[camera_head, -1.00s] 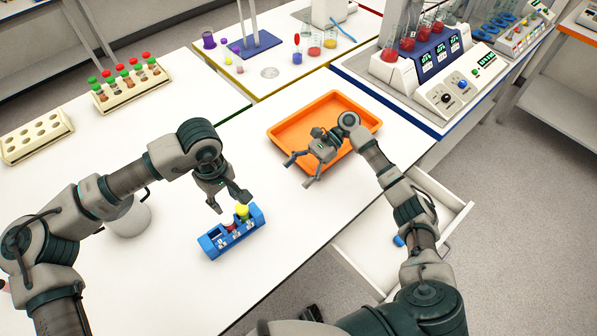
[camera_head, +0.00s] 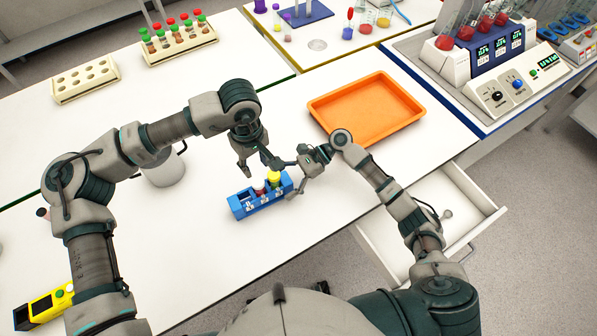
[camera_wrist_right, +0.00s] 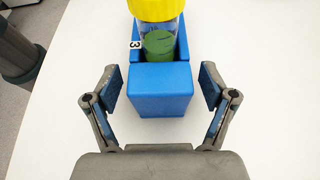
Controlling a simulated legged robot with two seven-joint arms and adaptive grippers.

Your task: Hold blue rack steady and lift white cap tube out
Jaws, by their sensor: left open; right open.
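The blue rack (camera_head: 246,207) stands on the white table in the head view. My left gripper (camera_head: 259,168) is open and empty above the rack. My right gripper (camera_head: 288,181) is open at the rack's right end. In the right wrist view its fingers (camera_wrist_right: 158,70) stand apart on either side of the blue rack (camera_wrist_right: 164,90), with visible gaps. The yellow cap (camera_wrist_right: 157,8) and green contents show beyond the rack end.
An orange tray (camera_head: 322,117) lies behind my right arm. Two cream racks (camera_head: 84,82) (camera_head: 180,48) stand at the back left, the farther one holding several capped tubes. An open drawer (camera_head: 480,222) juts out at the right. The table in front of the blue rack is clear.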

